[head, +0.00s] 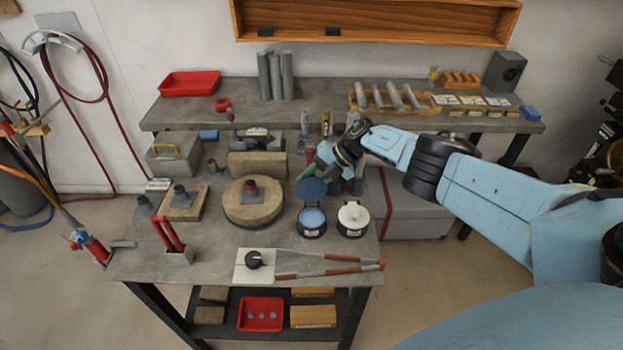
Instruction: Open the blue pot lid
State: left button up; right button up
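The blue pot (312,224) stands near the right side of the front table, dark-rimmed with a light blue inside showing. Its round blue lid (312,188) is tilted up at the pot's back edge, so the pot's mouth is uncovered. My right gripper (313,168) is just behind and above the lid, reaching in from the right. Its fingers are small and partly lost among things behind, so I cannot tell whether they are open or touch the lid. My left gripper is not in view.
A pot with a white lid (353,216) stands close to the right of the blue pot. A round wooden block (253,205) is to the left. Long tongs (330,271) and a white plate with a black knob (254,264) lie in front.

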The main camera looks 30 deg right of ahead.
jog(key=shift+o, duration=0.6)
jog(key=shift+r, duration=0.1)
jog(key=shift+d+r, duration=0.2)
jog(key=p+v, duration=0.3)
jog(key=v, duration=0.9)
jog(key=shift+s+d+r, duration=0.25)
